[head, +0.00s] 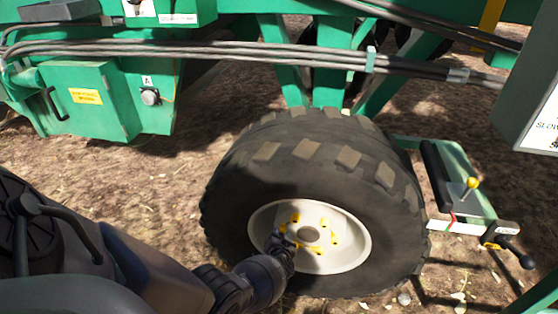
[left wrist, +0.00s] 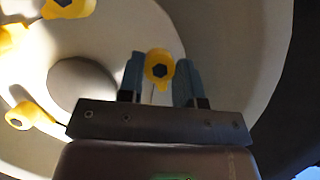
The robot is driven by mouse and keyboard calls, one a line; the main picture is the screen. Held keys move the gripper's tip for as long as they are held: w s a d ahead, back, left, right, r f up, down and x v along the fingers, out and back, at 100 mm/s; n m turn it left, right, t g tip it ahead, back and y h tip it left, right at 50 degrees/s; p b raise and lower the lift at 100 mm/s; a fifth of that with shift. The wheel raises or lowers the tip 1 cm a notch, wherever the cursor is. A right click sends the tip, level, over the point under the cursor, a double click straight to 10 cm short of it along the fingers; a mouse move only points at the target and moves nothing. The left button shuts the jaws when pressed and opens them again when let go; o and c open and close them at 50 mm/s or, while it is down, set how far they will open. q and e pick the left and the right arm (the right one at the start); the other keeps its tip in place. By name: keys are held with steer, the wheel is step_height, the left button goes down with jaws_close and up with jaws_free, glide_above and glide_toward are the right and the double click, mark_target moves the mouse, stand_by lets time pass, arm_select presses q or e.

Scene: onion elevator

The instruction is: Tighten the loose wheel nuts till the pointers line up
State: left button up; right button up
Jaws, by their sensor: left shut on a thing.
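The big black tyre's cream wheel rim (head: 352,246) carries a ring of yellow pointers on its wheel nuts, such as the upper pointer (head: 295,218) and the right-hand pointer (head: 333,239) in the head view. My left gripper (head: 281,241) reaches the left side of this ring and hides part of it. In the left wrist view its two blue-grey fingers (left wrist: 160,77) are shut on a yellow nut pointer (left wrist: 158,66) with a dark hexagonal centre. Other pointers show at the upper left (left wrist: 68,7) and lower left (left wrist: 29,115). Which way the held pointer's tip points is unclear. My right gripper is out of view.
The round hub (head: 308,235) sits inside the ring. A green frame with hoses (head: 270,52) runs above the wheel. Dry dirt ground lies around.

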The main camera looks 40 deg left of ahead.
arm_select(q)
steer(key=shift+f+m+y+b, duration=0.15)
steer(key=shift+m+y+b, duration=0.15)
steer(key=shift+m+y, duration=0.85)
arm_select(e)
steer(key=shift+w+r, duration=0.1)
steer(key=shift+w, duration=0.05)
arm_select(q)
steer(key=shift+m+h, duration=0.25)
steer(key=o, duration=0.9)
steer(key=shift+o, duration=0.2)
